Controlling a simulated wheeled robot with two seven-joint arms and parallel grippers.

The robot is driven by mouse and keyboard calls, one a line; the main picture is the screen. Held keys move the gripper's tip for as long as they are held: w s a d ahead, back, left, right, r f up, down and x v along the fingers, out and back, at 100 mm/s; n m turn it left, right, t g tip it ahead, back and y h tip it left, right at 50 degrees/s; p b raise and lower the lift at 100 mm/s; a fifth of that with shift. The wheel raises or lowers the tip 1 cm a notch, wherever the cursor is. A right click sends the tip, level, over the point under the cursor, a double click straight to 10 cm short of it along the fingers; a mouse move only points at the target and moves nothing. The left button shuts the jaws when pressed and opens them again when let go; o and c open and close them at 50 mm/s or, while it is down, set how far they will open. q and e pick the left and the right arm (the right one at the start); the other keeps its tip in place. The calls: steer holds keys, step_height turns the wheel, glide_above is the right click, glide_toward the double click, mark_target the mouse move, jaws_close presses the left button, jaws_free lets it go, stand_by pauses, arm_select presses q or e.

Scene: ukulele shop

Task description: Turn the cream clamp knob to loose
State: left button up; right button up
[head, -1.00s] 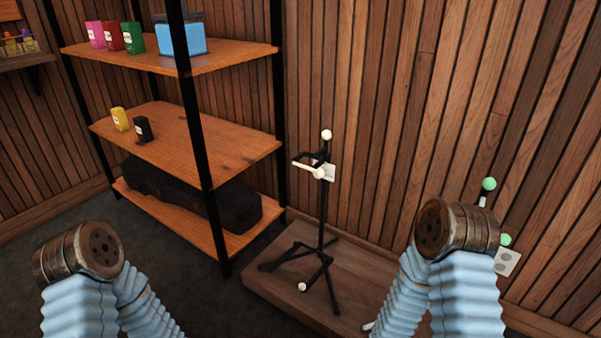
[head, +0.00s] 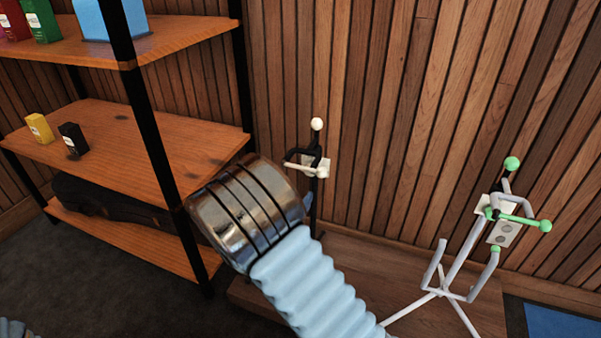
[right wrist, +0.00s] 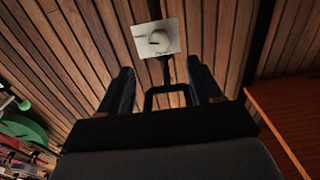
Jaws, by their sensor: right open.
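A black stand in the head view has a cream ball (head: 317,124) on top. Below the ball, the cream clamp knob (head: 319,171) with its bar sits by a pale plate (head: 307,163). In the head view my right arm hides most of this gripper and the lower stand. My left gripper is out of view.
A pale stand with green knobs (head: 513,163) stands to the right. The wooden shelf unit (head: 110,130) with small boxes and a dark case (head: 115,205) is close on the left. The slatted wall (head: 400,120) is behind. A low wooden platform (head: 350,262) lies underneath.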

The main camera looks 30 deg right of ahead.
mark_target(309, 174)
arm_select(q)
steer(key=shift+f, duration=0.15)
arm_select(e)
steer(key=x, duration=1)
steer(key=shift+w+d, duration=0.2)
steer(key=shift+c, duration=0.4)
steer(key=c, duration=1)
steer(key=shift+o, duration=0.2)
steer(key=n+p, duration=0.9)
steer(key=n, duration=0.5)
steer(key=n+p, duration=0.1)
steer(key=n, duration=0.2)
steer(key=shift+n, duration=0.3)
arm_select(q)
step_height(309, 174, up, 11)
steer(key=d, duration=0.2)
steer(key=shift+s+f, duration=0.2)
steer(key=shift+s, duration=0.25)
arm_select(e)
steer(key=shift+n, duration=1.2)
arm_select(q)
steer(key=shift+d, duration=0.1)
